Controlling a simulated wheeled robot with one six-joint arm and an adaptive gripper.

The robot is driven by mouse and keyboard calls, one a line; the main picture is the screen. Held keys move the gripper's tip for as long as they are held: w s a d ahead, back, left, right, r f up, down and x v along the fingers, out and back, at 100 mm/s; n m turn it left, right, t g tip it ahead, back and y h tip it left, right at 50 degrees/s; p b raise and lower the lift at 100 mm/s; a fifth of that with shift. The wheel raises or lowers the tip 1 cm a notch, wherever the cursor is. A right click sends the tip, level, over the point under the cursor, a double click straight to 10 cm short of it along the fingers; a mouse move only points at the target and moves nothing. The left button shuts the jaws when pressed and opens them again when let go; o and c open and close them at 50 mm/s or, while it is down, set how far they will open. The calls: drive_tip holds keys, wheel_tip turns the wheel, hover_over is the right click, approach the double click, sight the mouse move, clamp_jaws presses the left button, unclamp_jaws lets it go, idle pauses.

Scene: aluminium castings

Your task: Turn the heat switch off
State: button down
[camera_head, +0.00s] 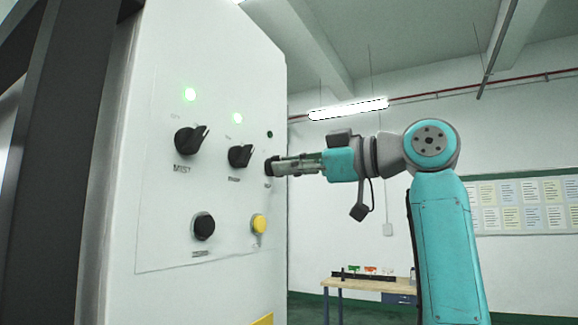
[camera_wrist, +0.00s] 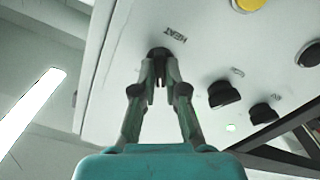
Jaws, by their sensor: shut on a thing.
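The heat switch (camera_head: 268,166) is the rightmost black knob of the upper row on a white control panel (camera_head: 170,225). In the wrist view the switch (camera_wrist: 158,52) sits beside an upside-down HEAT label. My gripper (camera_head: 277,166) reaches it from the right, and its fingers are shut on the knob. In the wrist view my gripper (camera_wrist: 160,76) has its fingertips close together at the knob, hiding part of it. The knob's pointer direction cannot be made out. The small lamp (camera_head: 269,134) above the heat switch is dark green and unlit.
Left of it are a middle knob (camera_head: 240,156) and a MIST knob (camera_head: 190,140), each under a lit green lamp. Below are a black button (camera_head: 204,227) and a yellow button (camera_head: 259,224). A table (camera_head: 365,284) stands behind at the right.

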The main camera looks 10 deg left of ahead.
drive_tip(key=c, duration=1.2)
unclamp_jaws()
drive_tip(key=shift+d, duration=0.1)
drive_tip(key=v, duration=1.1)
drive_tip(key=shift+s+d, duration=0.15)
drive_tip(key=shift+d, duration=0.25)
